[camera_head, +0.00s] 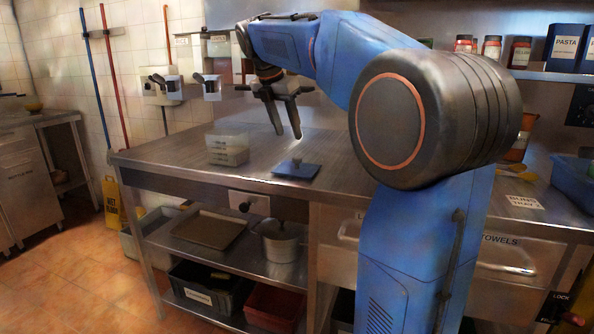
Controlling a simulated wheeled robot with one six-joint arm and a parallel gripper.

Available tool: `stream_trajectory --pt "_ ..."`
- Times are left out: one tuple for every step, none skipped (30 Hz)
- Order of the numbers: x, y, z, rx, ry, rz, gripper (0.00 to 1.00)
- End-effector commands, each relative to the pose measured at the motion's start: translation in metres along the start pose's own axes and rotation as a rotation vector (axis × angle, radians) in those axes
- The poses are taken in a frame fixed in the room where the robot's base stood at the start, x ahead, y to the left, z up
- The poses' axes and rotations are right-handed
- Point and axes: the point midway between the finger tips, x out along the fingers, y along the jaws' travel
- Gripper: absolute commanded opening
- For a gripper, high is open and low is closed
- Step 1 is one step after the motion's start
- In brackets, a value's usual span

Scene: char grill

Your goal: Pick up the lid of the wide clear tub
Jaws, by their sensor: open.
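A blue square lid (297,168) with a small raised knob lies flat on the steel counter. A clear tub (228,149) with pale contents stands to its left on the same counter, and no lid shows on it. I cannot tell for sure that the blue lid belongs to this tub. My gripper (288,135) hangs from my blue arm, pointing down, with its two dark fingers apart and nothing between them. It appears above the counter, up and slightly left of the blue lid, apart from it.
The steel counter (180,160) has bare room around the lid and tub. A blue bin (574,183) and a labelled card (525,202) are at the right. A lower shelf holds a pot (280,243) and a flat tray (208,230). Jars (492,47) stand on a high shelf.

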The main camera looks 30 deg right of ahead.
Motion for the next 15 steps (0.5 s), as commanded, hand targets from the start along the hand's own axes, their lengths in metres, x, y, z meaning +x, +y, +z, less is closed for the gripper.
stream_trajectory --pt "0.009 -0.001 0.0 0.001 0.001 -0.003 0.44" --pt "0.014 -0.001 0.0 0.001 0.001 -0.002 0.44" --pt "0.02 -0.001 0.0 0.001 0.001 -0.002 0.44" --pt "0.024 -0.001 0.0 0.001 0.001 -0.002 0.44" --pt "0.028 -0.001 0.0 0.0 0.001 -0.002 0.44" --pt "0.032 0.0 0.0 0.0 0.001 -0.001 0.44" --pt "0.034 -0.001 0.0 0.001 0.001 -0.001 0.44" --pt "0.036 -0.001 0.0 0.001 0.001 -0.001 0.44" --pt "0.038 -0.001 0.0 0.001 0.0 0.0 0.44" --pt "0.039 0.0 0.0 0.001 0.0 0.0 0.44" --pt "0.041 -0.001 0.0 0.001 0.0 0.0 0.44" --pt "0.043 -0.001 0.0 0.001 0.0 0.0 0.44" --pt "0.045 -0.001 0.0 0.001 0.0 0.0 0.44" --pt "0.047 -0.001 0.0 0.001 0.001 -0.001 0.44" --pt "0.052 -0.002 0.0 0.001 0.001 -0.002 0.44"
